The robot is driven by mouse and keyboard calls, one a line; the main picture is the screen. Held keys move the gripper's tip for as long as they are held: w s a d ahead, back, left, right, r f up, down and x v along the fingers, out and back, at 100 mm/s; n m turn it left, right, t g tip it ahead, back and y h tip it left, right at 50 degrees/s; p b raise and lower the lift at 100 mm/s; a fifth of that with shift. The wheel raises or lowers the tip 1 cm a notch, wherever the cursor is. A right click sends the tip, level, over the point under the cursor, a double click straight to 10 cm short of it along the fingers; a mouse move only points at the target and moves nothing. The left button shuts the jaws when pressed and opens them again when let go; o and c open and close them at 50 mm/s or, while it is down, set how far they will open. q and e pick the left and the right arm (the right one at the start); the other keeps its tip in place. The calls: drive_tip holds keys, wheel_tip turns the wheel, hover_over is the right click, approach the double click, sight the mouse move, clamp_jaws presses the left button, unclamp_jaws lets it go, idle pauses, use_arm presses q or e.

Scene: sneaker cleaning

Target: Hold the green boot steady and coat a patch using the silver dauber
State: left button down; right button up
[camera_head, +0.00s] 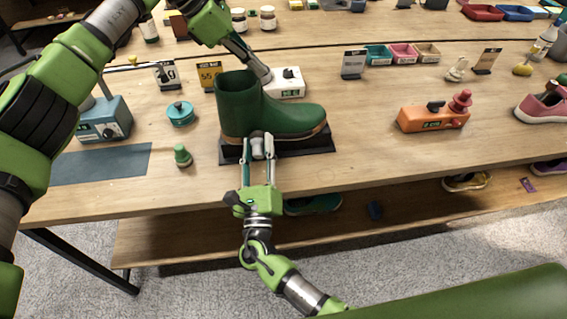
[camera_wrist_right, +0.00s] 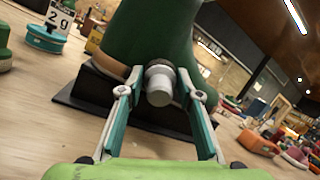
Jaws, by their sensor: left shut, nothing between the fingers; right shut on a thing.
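The green boot (camera_head: 240,105) stands upright on a black stand (camera_head: 318,144), toe to the right. It also shows in the right wrist view (camera_wrist_right: 155,35). My left gripper (camera_head: 264,75) is shut and empty, its fingertips at the far side of the boot's shaft; I cannot tell whether they touch it. My right gripper (camera_head: 257,146) is shut on the silver dauber (camera_wrist_right: 160,88), at the near side of the boot's heel. The dauber's dark end is toward the boot. Contact there is unclear.
A green-capped bottle (camera_head: 182,156), a teal round tin (camera_head: 181,113) and a blue device (camera_head: 104,120) stand left of the boot. An orange device (camera_head: 433,116) and a pink sneaker (camera_head: 545,109) are at right. The table between boot and orange device is clear.

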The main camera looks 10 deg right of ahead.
use_arm(q)
drive_tip(key=shift+s+a+f, duration=0.1)
drive_tip(key=shift+f, duration=0.35)
use_arm(e)
drive_tip(key=shift+s+d, duration=0.1)
drive_tip(key=shift+d, duration=1.6)
drive_tip(key=shift+a, duration=0.15)
drive_tip(key=shift+a, duration=1.9)
drive_tip(key=shift+s+d, duration=0.1)
drive_tip(key=shift+s, duration=2.35)
